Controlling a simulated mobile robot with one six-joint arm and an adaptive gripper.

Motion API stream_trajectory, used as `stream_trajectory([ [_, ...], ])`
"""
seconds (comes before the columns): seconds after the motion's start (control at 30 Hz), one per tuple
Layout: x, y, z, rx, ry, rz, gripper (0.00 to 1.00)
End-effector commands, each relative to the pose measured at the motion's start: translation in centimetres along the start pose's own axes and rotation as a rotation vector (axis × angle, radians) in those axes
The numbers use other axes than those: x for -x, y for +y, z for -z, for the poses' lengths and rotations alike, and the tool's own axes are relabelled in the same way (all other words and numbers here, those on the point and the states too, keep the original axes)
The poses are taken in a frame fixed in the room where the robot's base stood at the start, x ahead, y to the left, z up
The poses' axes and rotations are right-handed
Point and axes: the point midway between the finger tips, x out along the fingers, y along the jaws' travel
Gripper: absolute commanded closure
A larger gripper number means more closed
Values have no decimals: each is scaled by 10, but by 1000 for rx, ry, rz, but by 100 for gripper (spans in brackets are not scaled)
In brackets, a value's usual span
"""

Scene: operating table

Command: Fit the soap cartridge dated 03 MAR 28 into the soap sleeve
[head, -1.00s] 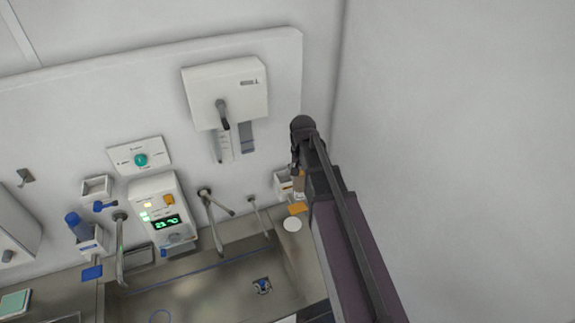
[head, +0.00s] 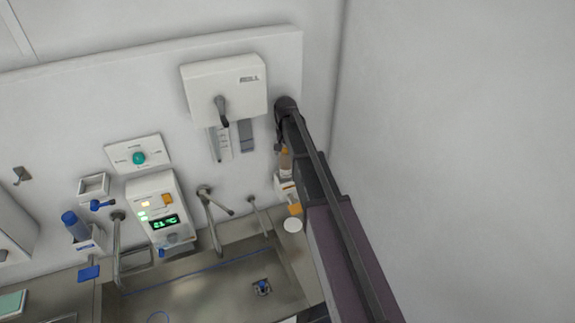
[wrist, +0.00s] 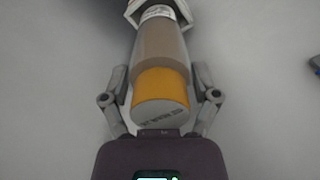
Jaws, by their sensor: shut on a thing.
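The cartridge (wrist: 165,45), a brownish bottle with an orange band and pale end face, is between my gripper's fingers in the wrist view. Dark print on that end face is too blurred to read. In the head view the cartridge (head: 286,163) hangs below my gripper (head: 279,145), orange end up. My gripper is shut on it. A white wall holder with an orange lever, seemingly the soap sleeve (head: 281,188), sits just below it and is partly hidden by my arm. I cannot tell whether the cartridge's lower end touches it.
A white wall box (head: 225,88) is left of my arm. A metal sink (head: 215,285) with taps lies below. A holder with a blue-capped bottle (head: 76,227) and a control panel (head: 157,215) are at left. The right wall (head: 450,130) is bare.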

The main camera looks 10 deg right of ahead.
Motion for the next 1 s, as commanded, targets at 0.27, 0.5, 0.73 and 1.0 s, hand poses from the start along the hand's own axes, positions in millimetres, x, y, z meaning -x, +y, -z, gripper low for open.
stream_trajectory([
  [0.27, -3, 0, 0, -1, 0, 0, 83],
  [0.5, -4, 1, 1, -1, 0, 0, 83],
  [0.73, -19, 1, 1, -1, 0, 0, 83],
  [1.0, -43, 1, 1, -2, 0, 0, 83],
])
